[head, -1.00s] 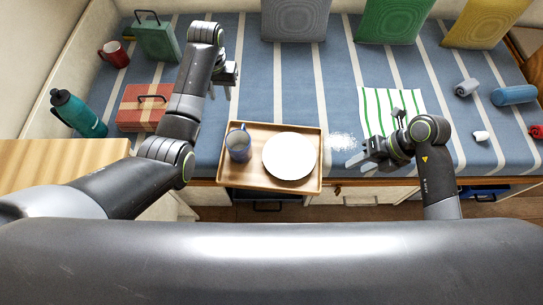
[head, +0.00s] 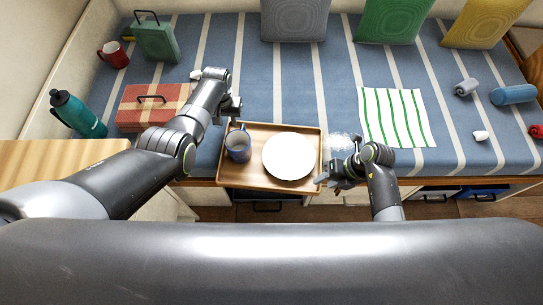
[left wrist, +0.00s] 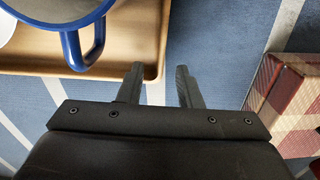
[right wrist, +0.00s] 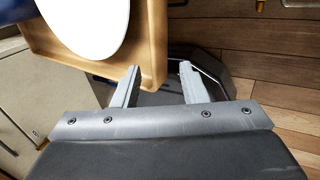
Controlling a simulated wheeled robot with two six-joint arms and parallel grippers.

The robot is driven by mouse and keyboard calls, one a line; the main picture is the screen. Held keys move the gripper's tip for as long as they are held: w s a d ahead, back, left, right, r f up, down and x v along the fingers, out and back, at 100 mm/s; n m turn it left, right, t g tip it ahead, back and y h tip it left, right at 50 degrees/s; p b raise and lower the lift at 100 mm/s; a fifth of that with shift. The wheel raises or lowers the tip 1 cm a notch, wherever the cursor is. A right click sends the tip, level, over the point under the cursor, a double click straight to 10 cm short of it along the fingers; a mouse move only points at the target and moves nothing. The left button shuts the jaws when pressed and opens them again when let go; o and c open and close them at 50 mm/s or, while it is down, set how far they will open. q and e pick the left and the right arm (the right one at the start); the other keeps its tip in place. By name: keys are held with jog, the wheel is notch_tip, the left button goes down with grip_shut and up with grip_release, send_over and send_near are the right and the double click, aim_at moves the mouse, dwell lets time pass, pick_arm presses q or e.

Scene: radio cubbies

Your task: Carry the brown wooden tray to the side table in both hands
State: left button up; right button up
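The brown wooden tray (head: 251,180) lies on the front edge of the striped bench. A blue mug (head: 238,146) and a white plate (head: 291,156) are on it. My left gripper (head: 232,122) is open at the tray's far left corner; the left wrist view shows its fingers (left wrist: 158,82) apart, one close to the tray's rim (left wrist: 160,40). My right gripper (head: 322,180) is beside the tray's right side, near the front corner. I cannot tell whether either touches.
The wooden side table (head: 60,163) is at the left. A red checked box (head: 150,106), a teal bottle (head: 78,114), a red mug (head: 113,55) and a green box (head: 156,40) stand on the bench's left. A striped cloth (head: 397,117) lies right of the tray.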

pick_arm(q)
jog(key=shift+f, duration=0.75)
pick_arm(e)
jog(key=shift+a+f, duration=0.35)
jog(key=shift+f, duration=0.3)
pick_arm(q)
grip_shut()
pick_arm(e)
jog(key=c, duration=0.7)
grip_shut()
